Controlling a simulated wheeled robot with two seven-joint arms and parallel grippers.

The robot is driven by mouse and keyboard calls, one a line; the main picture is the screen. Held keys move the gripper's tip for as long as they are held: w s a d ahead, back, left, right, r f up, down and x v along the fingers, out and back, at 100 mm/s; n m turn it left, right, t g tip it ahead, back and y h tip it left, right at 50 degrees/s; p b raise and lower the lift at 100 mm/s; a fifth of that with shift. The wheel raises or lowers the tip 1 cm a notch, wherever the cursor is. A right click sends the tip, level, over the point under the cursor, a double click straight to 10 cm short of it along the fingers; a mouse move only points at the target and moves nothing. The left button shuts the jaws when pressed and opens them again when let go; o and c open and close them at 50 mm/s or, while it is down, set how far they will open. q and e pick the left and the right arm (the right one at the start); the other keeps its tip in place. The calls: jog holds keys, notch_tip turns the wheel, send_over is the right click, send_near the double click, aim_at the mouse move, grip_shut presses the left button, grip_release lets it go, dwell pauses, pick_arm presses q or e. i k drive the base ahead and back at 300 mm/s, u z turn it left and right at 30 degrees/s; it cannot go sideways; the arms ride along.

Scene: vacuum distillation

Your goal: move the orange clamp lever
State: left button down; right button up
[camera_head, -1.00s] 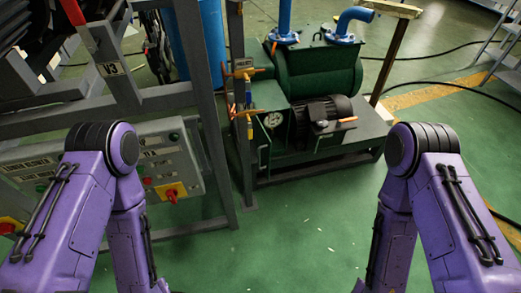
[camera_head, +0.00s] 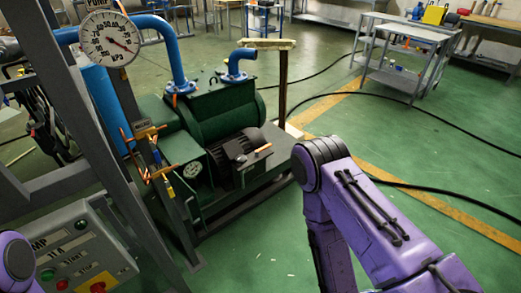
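A short orange lever (camera_head: 263,148) lies on top of the black box of the green pump's motor (camera_head: 240,160). Orange-brown handles also show on a grey post to its left, at an upper fitting (camera_head: 143,131) and a lower fitting (camera_head: 158,174). I cannot tell for sure which of these is the clamp lever. Both my grippers are out of view. Only a purple piece of my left arm shows at the lower left edge, and my purple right arm stands at the lower right, apart from the pump.
The green pump (camera_head: 222,108) with blue pipes (camera_head: 178,60) stands on a dark base. A pressure gauge (camera_head: 108,38) and a control panel (camera_head: 75,250) are at left. A black hose (camera_head: 420,110) crosses the floor. Carts (camera_head: 405,60) stand behind. Green floor is clear in front of the pump.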

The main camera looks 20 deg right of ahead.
aim_at(256, 152)
jog(key=k, duration=0.65)
jog(key=z, duration=0.7)
jog(key=i, duration=1.5)
jog(key=u, duration=0.55)
